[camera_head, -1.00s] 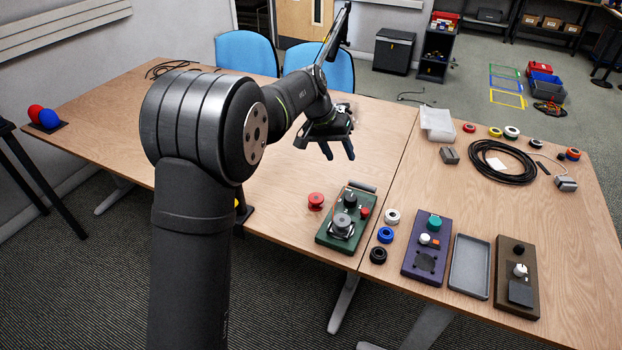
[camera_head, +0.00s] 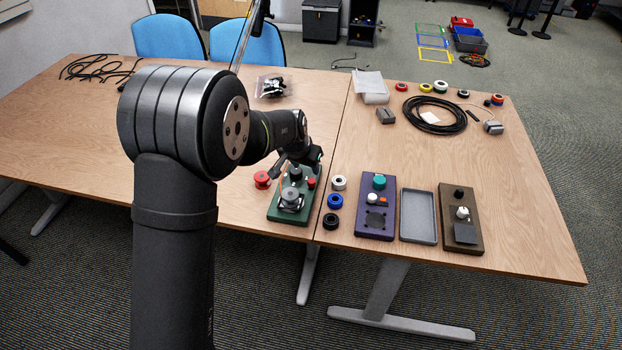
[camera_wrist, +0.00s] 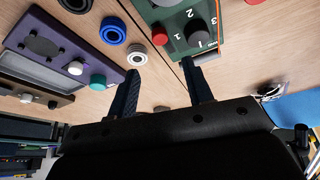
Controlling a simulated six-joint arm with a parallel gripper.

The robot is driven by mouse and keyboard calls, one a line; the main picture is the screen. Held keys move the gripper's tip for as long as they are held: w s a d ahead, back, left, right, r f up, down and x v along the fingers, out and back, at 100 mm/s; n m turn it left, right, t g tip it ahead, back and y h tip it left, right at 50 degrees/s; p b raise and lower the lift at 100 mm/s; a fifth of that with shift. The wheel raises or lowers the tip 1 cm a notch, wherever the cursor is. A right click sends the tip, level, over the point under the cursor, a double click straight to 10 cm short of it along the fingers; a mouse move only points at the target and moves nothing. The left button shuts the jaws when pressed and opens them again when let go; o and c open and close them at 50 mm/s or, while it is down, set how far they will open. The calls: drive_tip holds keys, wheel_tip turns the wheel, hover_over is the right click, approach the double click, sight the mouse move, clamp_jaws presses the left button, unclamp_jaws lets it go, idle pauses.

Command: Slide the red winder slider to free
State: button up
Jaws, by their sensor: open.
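The green winder board (camera_head: 273,213) lies near the front edge of the left table. A red knob (camera_head: 311,182), likely the winder slider, stands toward its right edge. It also shows in the wrist view (camera_wrist: 160,36), beside a black dial (camera_wrist: 198,33) and white digits. The dial (camera_head: 295,172) is partly behind my gripper in the head view. A grey spool (camera_head: 291,196) sits at the board's near end. My gripper (camera_wrist: 160,67) is open and empty at the board's far end, its fingers apart and pointing toward the red knob. I see no contact with the knob.
A red spool (camera_head: 262,180) is left of the board. White, blue and black rings (camera_head: 335,201) stand right of it. Beyond are a purple board (camera_head: 361,222), a grey tray (camera_head: 418,240) and a brown board (camera_head: 468,207).

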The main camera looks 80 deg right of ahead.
sight(312, 180)
drive_tip(key=x, duration=1)
drive_tip(key=shift+d+f, duration=0.15)
drive_tip(key=shift+f, duration=0.1)
clamp_jaws()
